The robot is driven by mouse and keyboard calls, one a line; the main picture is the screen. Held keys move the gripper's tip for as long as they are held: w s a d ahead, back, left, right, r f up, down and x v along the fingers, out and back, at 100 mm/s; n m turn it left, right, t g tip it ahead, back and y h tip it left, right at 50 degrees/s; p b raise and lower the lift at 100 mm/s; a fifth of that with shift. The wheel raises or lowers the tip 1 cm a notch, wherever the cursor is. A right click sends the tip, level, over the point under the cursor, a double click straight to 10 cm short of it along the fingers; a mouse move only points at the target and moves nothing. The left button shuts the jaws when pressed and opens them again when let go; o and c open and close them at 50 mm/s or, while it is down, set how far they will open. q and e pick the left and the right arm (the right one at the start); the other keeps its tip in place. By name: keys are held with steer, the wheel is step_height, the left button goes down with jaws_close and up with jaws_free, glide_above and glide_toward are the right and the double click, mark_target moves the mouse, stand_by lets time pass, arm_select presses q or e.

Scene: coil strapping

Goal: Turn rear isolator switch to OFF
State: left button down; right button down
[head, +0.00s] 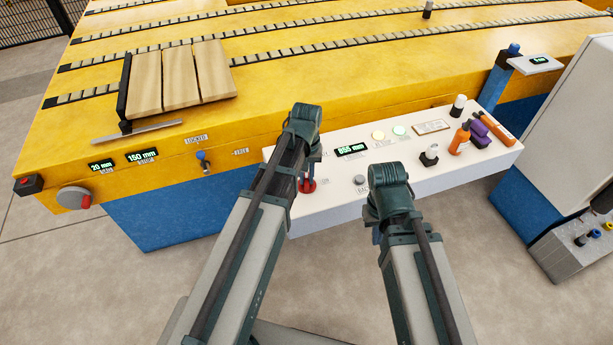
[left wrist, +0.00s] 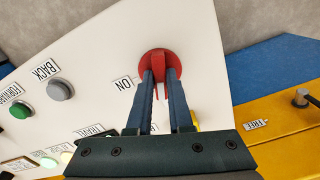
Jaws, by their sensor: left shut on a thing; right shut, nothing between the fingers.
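The isolator switch is a red round rotary switch (head: 309,187) at the left end of the white console panel (head: 335,205). In the left wrist view the red switch (left wrist: 158,58) has an ON label (left wrist: 124,85) beside it. My left gripper (head: 306,176) is over the switch, pointing down, its two blue fingers (left wrist: 160,78) shut on the raised red handle. The OFF label cannot be made out, and the fingers hide part of the dial. My right gripper (head: 376,238) is shut and empty, by the console's front edge, right of the switch.
A grey BACK button (left wrist: 60,90) and green FORWARD button (left wrist: 20,109) sit near the switch. Wooden boards (head: 181,77) lie on the yellow bed (head: 270,87). A blue-knobbed lever (head: 203,158) is left.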

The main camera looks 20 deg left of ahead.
mark_target(307, 178)
arm_select(q)
steer(key=shift+n, duration=2)
steer(key=c, duration=0.8)
jaws_free()
steer(key=shift+r, duration=0.15)
step_height(307, 178, up, 14)
steer(key=p, duration=1.4)
steer(key=shift+f, duration=0.2)
steer(key=s+d+m, duration=0.3)
steer(key=s, duration=0.1)
steer(key=s+d+m, duration=0.4)
steer(key=s, duration=0.1)
steer(key=s+d+m+y, duration=0.1)
steer(key=s+d+m, duration=0.2)
steer(key=s, duration=0.2)
steer(key=shift+s+d+m, duration=0.15)
steer(key=shift+s+m, duration=0.05)
steer(key=shift+m, duration=0.2)
